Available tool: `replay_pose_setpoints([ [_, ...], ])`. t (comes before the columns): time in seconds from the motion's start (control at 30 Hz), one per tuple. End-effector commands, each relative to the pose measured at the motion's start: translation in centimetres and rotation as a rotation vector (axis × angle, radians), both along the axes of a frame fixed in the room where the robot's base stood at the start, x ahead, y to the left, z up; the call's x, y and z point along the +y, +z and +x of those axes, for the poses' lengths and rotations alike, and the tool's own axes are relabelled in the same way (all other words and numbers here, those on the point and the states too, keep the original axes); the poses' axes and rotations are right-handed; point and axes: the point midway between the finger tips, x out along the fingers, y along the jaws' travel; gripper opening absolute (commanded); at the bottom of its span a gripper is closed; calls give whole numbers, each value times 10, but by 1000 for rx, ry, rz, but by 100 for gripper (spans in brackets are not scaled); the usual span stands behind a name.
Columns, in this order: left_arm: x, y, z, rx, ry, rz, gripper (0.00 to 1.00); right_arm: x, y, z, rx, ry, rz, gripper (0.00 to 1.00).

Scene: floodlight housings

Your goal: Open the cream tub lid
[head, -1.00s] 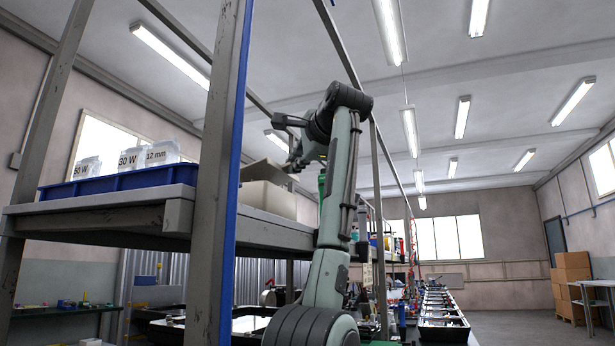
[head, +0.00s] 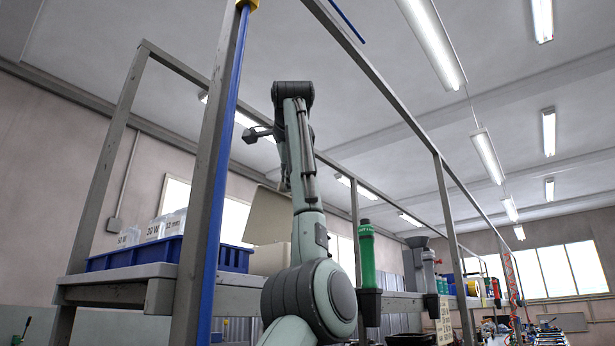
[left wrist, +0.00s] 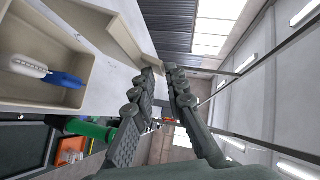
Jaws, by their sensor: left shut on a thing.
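The cream tub (head: 268,261) stands on the shelf, partly behind my left arm in the head view. Its lid (head: 264,218) is raised and tilted steeply above it. The lid also shows there as a beige panel (left wrist: 126,38). My left gripper (left wrist: 162,70) is shut on the lid at its edge; its fingertips are largely hidden behind the arm in the head view (head: 284,186). My right gripper is not in view.
A blue bin (head: 160,256) with labelled bags stands left of the tub. A blue-edged post (head: 212,180) rises in front of the shelf. A green bottle (head: 367,255) in a dark holder is right of my arm. Above the shelf are thin frame bars.

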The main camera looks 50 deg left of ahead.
Motion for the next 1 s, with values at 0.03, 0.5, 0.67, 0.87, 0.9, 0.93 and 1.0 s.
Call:
replay_pose_setpoints([
  [0.03,7,3,-3,-5,1,-27,0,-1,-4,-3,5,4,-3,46],
  [0.5,34,7,-7,-38,5,-172,0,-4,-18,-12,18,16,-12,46],
  [0.67,36,6,-7,-39,7,-186,0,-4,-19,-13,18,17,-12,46],
  [0.87,37,6,-8,-40,8,-190,0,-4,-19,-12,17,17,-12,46],
  [0.9,37,6,-8,-39,9,-191,0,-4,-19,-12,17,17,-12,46],
  [0.93,37,6,-8,-39,9,-191,0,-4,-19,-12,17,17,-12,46],
  [1.0,37,5,-8,-39,9,-191,0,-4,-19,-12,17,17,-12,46],
])
